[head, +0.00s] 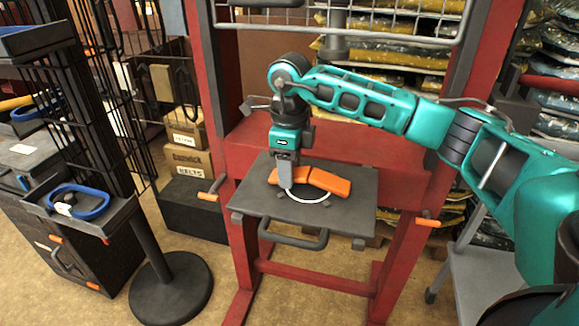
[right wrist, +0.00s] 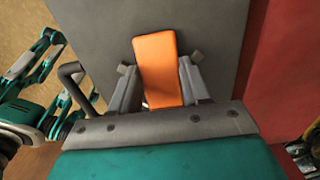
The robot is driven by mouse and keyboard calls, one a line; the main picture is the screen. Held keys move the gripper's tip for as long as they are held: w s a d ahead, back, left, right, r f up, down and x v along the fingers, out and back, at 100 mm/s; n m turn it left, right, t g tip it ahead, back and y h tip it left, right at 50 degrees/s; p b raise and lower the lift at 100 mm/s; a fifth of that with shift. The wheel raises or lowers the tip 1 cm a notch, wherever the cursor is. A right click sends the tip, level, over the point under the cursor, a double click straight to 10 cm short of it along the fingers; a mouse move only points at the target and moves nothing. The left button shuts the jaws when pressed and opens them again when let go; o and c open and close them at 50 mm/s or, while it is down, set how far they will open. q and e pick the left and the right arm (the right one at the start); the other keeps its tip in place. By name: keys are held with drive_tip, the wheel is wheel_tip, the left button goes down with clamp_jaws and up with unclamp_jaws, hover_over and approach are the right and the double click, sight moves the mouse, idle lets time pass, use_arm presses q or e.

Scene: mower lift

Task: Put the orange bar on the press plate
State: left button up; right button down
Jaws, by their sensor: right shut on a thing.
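The orange bar (head: 329,182) is over the dark grey press plate (head: 262,203) in the head view. My right gripper (head: 287,180) points down over the plate and is shut on the bar. In the right wrist view the bar (right wrist: 157,66) stands between the two fingers of this gripper (right wrist: 158,90), with the grey plate (right wrist: 215,35) behind it. I cannot tell whether the bar touches the plate. The gripper hides part of the bar. My left gripper is not in view.
The red press frame (head: 222,130) flanks the plate, with a wire guard (head: 400,22) above. A stand with a blue-handled item (head: 78,203) is at left.

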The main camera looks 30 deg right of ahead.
drive_tip(key=shift+f, duration=0.2)
drive_tip(key=c, duration=1)
unclamp_jaws()
drive_tip(key=shift+f, duration=0.1)
drive_tip(key=o, duration=0.5)
drive_tip(key=shift+w+r, duration=0.1)
drive_tip(key=shift+r, duration=0.35)
wheel_tip(320, 180, up, 12)
drive_tip(key=shift+f+p, duration=0.1)
drive_tip(key=shift+p, duration=0.25)
